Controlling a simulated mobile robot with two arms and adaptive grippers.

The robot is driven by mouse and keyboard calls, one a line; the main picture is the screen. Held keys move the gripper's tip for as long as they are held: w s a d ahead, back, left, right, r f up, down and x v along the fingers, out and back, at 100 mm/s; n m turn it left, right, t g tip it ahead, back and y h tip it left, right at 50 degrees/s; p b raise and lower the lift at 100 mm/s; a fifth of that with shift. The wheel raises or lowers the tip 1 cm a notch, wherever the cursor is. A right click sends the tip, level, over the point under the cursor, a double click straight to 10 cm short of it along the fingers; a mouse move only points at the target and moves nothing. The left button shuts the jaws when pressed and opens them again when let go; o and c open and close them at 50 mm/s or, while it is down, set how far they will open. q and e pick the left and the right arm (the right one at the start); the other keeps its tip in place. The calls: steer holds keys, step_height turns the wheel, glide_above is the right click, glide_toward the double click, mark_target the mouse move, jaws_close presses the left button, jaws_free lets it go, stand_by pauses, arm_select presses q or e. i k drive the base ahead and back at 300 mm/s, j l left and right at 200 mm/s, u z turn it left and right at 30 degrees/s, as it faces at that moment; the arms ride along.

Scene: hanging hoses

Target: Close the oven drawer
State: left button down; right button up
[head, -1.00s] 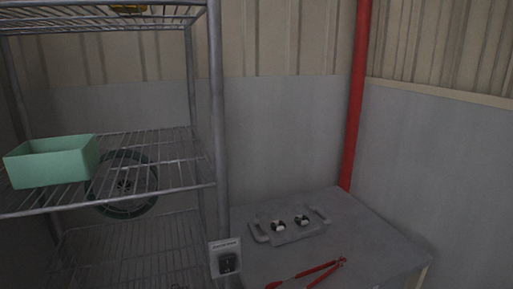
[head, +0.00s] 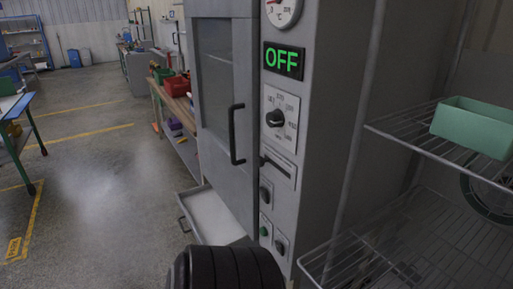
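The oven is a tall grey cabinet with a glazed door (head: 222,110) that looks shut and has a black vertical handle (head: 236,135). Its drawer (head: 211,214) is a shallow light-grey tray low under the door. The drawer is pulled out toward the left, with a small dark handle (head: 183,225) on its front. A black ribbed shape at the bottom edge covers the drawer's near end. I cannot tell what this shape is. Neither of my grippers shows.
The control panel (head: 281,120) reads OFF. A wire shelf (head: 385,128) with a green bin (head: 474,126) stands at the right. A workbench (head: 172,98) with a red bin (head: 177,85) is behind the oven. The floor (head: 110,190) left of the drawer is clear.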

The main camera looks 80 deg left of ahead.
mark_target(211, 221)
steer(key=u, duration=3.1)
